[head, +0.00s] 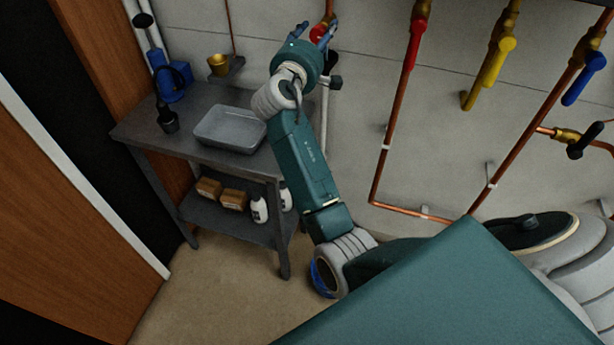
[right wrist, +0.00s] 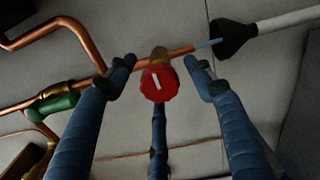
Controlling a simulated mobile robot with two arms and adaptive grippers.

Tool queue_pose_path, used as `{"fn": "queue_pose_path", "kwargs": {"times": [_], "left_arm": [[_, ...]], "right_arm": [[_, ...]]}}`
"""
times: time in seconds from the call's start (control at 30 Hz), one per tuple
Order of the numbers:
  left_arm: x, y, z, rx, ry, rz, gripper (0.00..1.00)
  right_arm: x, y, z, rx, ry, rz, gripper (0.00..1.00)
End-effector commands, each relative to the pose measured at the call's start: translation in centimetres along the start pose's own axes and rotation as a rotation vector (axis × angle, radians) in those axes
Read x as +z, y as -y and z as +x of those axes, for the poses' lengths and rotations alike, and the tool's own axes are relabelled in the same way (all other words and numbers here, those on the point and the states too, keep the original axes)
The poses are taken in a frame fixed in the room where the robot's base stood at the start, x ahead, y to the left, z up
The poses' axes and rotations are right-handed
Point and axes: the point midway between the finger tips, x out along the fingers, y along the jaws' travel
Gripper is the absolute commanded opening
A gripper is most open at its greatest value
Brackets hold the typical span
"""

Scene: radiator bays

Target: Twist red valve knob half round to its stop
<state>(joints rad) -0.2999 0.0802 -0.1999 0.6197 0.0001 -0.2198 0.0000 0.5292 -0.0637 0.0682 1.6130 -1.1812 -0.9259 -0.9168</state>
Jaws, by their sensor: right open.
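The red valve knob (right wrist: 158,83) is round with a white mark, which is close to upright in the right wrist view. It sits on a brass body on a copper pipe. My right gripper (right wrist: 160,66) is open around it, with one finger left of the knob, one right and a third below. Gaps show between the side fingers and the knob; I cannot tell whether the lower finger touches it. In the head view my right gripper (head: 313,35) is at the wall, and a bit of red shows between its fingers. My left gripper is not in view.
A green knob (right wrist: 55,101) is on the pipe at left, and a black cone-shaped fitting (right wrist: 232,38) is at right. A metal bench with a grey tray (head: 230,129) stands below left of my arm. Other red (head: 417,42), yellow (head: 490,70) and blue (head: 583,80) handles are to the right.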

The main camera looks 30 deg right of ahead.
Motion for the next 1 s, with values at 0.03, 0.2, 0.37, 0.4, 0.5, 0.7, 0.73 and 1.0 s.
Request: {"fn": "queue_pose_path", "kwargs": {"times": [0.03,0.2,0.37,0.4,0.5,0.7,0.73,1.0], "left_arm": [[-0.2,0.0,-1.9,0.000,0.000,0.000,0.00],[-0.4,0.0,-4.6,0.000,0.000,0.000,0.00],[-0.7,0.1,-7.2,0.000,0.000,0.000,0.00],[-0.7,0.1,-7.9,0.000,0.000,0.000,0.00],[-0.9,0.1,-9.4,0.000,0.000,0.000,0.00],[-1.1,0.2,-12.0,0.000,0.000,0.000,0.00],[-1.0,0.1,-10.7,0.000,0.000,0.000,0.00],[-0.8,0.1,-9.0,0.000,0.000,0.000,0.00]], "right_arm": [[0.2,-0.8,0.0,-0.002,0.000,-0.083,0.53],[0.2,-0.8,0.0,-0.001,0.000,-0.362,0.53],[0.2,-0.8,0.0,-0.002,-0.001,-0.639,0.53],[0.2,-0.8,0.0,-0.002,-0.002,-0.712,0.53],[0.1,-0.8,0.0,-0.001,-0.003,-0.900,0.53],[0.1,-0.6,-0.1,-0.002,-0.004,-1.258,0.53],[-0.2,0.3,-1.0,0.000,-0.006,-1.242,0.53],[-0.2,0.4,-6.6,0.001,-0.005,-1.230,0.53]]}}
